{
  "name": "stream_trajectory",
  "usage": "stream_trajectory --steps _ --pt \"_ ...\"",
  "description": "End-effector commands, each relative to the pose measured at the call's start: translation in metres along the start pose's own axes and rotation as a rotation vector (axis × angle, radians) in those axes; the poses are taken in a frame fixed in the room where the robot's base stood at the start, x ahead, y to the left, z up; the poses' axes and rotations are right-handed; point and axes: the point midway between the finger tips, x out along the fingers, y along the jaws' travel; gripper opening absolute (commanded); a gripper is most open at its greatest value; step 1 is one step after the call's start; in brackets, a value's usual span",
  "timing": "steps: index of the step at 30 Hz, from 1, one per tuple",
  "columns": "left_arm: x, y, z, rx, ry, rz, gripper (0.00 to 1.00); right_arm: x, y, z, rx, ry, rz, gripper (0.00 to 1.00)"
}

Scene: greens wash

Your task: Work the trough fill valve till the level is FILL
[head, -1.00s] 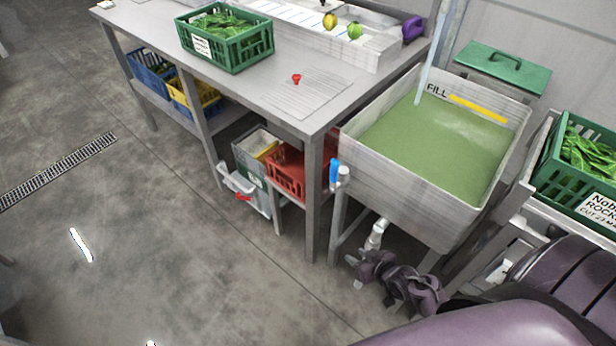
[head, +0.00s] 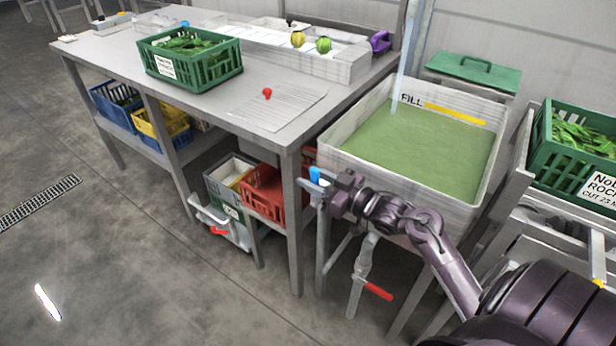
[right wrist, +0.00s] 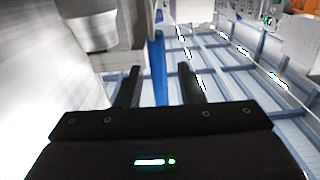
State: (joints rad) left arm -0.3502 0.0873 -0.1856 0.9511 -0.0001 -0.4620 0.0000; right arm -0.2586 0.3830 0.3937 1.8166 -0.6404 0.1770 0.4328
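The trough (head: 335,150) holds green-looking water (head: 420,150), its surface just below the yellow line (head: 455,114) marked FILL. A pale vertical column (head: 405,60) comes down to the water by the FILL mark; I cannot tell whether it is pipe or stream. The blue valve handle (head: 316,174) is at the trough's near left corner. My right gripper (head: 326,192) is at this handle. In the right wrist view the fingers (right wrist: 162,88) are apart, with the upright blue handle (right wrist: 158,65) between them and a gap visible on each side. My left gripper is out of view.
A drain pipe (head: 365,262) with a red lever (head: 374,289) hangs under the trough. The steel table (head: 205,98) stands close on the left, with a red crate (head: 262,190) below. A green crate of leaves (head: 575,150) stands at the right.

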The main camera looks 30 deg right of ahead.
Motion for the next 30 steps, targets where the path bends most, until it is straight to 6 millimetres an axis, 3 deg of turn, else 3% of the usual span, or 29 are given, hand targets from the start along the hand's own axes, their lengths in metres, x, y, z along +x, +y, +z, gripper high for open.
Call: stream_trajectory --steps 5,13,21,30 --pt "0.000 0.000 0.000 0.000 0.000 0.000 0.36 0.015 0.000 0.000 0.000 0.000 0.000 0.35" --pt "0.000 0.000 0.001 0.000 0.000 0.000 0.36 0.016 -0.001 0.001 0.001 -0.001 0.000 0.35" --pt "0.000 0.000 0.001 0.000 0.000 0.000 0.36 0.016 0.000 0.001 0.001 -0.001 0.000 0.01" --pt "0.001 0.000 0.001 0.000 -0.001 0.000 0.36 0.016 0.000 0.001 0.001 0.000 0.000 0.00"
